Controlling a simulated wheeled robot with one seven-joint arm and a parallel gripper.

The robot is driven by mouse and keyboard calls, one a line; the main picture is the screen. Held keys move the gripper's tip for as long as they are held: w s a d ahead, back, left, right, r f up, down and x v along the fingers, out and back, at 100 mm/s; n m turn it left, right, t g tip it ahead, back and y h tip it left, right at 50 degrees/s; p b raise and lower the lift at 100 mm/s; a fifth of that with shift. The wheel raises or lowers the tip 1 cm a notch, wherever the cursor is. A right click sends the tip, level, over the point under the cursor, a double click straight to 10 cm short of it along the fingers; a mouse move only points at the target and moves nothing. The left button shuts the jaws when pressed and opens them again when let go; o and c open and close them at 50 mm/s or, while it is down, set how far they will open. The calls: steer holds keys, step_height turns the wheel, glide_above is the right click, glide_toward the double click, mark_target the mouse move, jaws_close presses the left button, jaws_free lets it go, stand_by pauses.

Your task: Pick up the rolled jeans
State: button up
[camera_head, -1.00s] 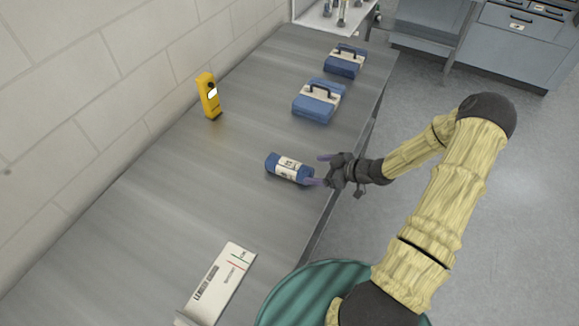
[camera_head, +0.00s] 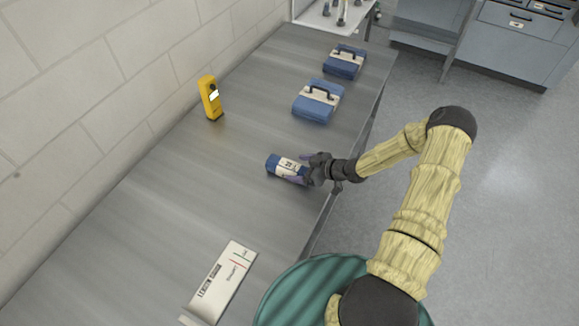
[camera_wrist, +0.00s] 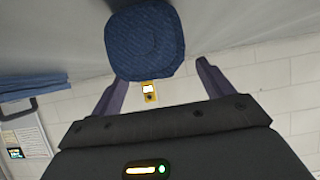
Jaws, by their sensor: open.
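The rolled jeans (camera_head: 286,167) are a blue denim roll with a pale printed band, lying on the grey bench near its right edge. My gripper (camera_head: 296,170) is at the right end of the roll, its fingers open and pointing at it. In the wrist view the round blue end of the roll (camera_wrist: 146,42) shows ahead, between the two purple fingers of my gripper (camera_wrist: 158,85). A gap shows between the roll and each finger there. The right end of the roll is partly hidden by my gripper in the head view.
Two folded blue bundles with dark handles, one nearer (camera_head: 318,101) and one farther (camera_head: 344,62), lie farther back on the bench (camera_head: 190,180). A yellow handheld device (camera_head: 210,97) stands near the wall. A white labelled box (camera_head: 222,282) lies in front. Bench around the roll is clear.

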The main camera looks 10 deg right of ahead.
mark_target(295, 167)
steer(key=shift+p+x, duration=0.3)
steer(key=shift+x, duration=0.9)
steer(key=shift+r, duration=0.1)
steer(key=c, duration=1.3)
steer(key=shift+r, duration=0.15)
step_height(295, 167, up, 10)
steer(key=b, duration=0.3)
